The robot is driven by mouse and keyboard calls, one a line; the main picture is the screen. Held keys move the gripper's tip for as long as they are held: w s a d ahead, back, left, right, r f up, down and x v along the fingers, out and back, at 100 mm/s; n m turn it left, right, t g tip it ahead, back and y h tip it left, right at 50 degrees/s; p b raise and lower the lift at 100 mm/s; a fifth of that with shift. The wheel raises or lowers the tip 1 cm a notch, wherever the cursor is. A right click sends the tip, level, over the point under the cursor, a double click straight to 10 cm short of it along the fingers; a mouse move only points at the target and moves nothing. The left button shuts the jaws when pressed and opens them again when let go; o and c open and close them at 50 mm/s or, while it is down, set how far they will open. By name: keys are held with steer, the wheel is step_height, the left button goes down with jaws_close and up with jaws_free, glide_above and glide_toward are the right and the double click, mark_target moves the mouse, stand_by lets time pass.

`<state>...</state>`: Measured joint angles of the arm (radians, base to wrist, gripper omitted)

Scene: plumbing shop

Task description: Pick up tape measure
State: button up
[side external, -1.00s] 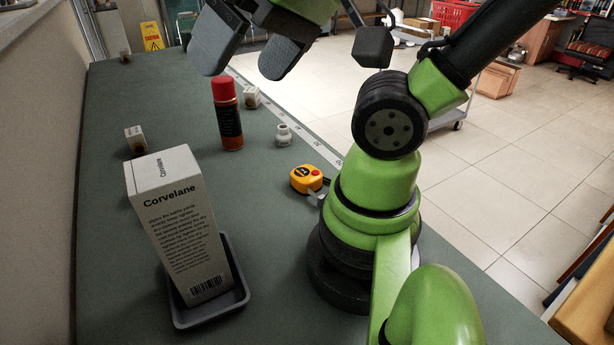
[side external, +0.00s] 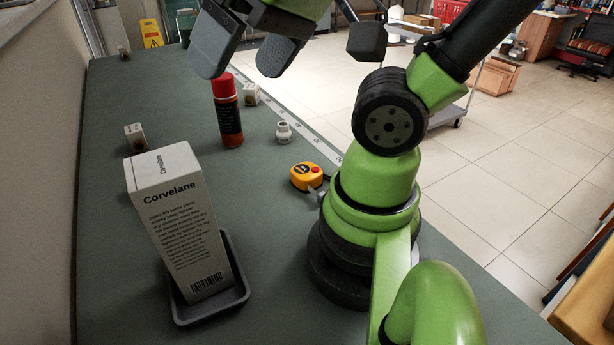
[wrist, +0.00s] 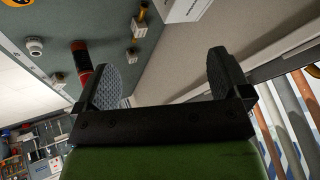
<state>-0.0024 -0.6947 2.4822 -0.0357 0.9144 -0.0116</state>
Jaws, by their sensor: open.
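The tape measure (side external: 305,176) is yellow-orange with a dark label and a red button. It lies on the green bench top, close to the left of my arm's base in the side view. A bit of it shows in the top left corner of the wrist view (wrist: 20,2). My gripper (side external: 240,66) is open and empty, high above the bench at the top of the side view, up and to the left of the tape measure. In the wrist view, my gripper (wrist: 158,78) has its two dark pads wide apart with nothing between them.
A tall white Corvelane box (side external: 180,225) stands in a grey tray (side external: 243,292) at the front left. A red-capped bottle (side external: 228,115), a white fitting (side external: 284,133) and small boxes (side external: 135,137) (side external: 251,94) stand farther back. The bench middle is clear.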

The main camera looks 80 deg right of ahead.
steer(key=w+d+f+n+g+h, duration=0.3)
steer(key=w+f+g, duration=0.1)
steer(key=f+g, duration=0.2)
steer(key=n+g+h, duration=0.8)
steer(key=n+h, duration=0.1)
steer(key=n, duration=0.2)
glide_toward(300, 174)
steer(key=shift+s+d, duration=0.2)
steer(key=shift+d, duration=0.35)
steer(key=shift+s+d+f+h, duration=0.1)
steer(key=shift+d+f+h, duration=0.05)
steer(key=shift+f+h, duration=0.25)
steer(key=shift+s+d+f, duration=0.15)
steer(key=shift+s+d, duration=0.05)
steer(key=shift+d, duration=0.05)
steer(key=x, duration=0.9)
steer(key=shift+s+f, duration=0.2)
steer(key=shift+s, duration=0.05)
steer(key=shift+a, duration=0.1)
steer(key=shift+c, duration=0.3)
